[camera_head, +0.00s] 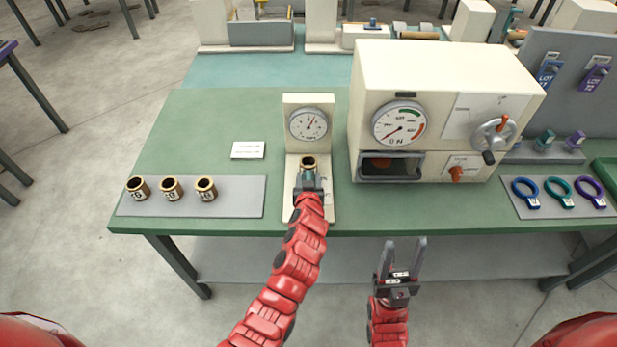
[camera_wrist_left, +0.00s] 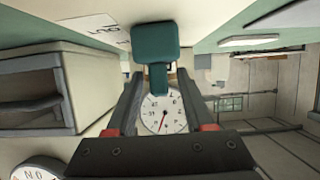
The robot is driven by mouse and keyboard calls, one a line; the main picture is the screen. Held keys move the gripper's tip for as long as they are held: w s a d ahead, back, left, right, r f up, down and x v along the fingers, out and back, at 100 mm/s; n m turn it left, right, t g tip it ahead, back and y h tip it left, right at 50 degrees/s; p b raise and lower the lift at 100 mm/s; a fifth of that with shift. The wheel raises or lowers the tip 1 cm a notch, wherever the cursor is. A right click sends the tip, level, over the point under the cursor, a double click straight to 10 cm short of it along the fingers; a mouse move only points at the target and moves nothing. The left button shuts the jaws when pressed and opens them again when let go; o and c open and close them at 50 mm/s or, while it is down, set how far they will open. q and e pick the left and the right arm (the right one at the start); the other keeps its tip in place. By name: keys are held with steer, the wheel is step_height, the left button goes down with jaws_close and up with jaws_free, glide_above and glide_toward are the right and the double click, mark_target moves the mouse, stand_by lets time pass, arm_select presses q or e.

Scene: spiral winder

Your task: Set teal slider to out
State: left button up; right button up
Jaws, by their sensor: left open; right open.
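The teal slider (camera_wrist_left: 155,42) shows large in the left wrist view, with a block-shaped knob and a narrower stem. In the head view only a little teal shows at my left gripper (camera_head: 309,181), on the base of the small cream dial stand (camera_head: 297,103). My left gripper's fingers stand apart on either side of the slider's stem in the left wrist view; I cannot tell whether they touch it. A printed label reading OUT (camera_wrist_left: 103,30) lies beside the knob. In the head view my arm hides most of the slider. My right gripper (camera_head: 405,244) is open and empty in front of the table edge.
A brass cup (camera_head: 309,161) sits on the dial stand just beyond my left gripper. A large cream machine (camera_head: 450,75) with a gauge and crank stands close on the right. Several brass cups stand on a grey mat (camera_head: 240,197) at left. Coloured rings lie at right.

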arm_select(q)
steer(key=shift+c, duration=0.3)
jaws_close()
stand_by(1.2)
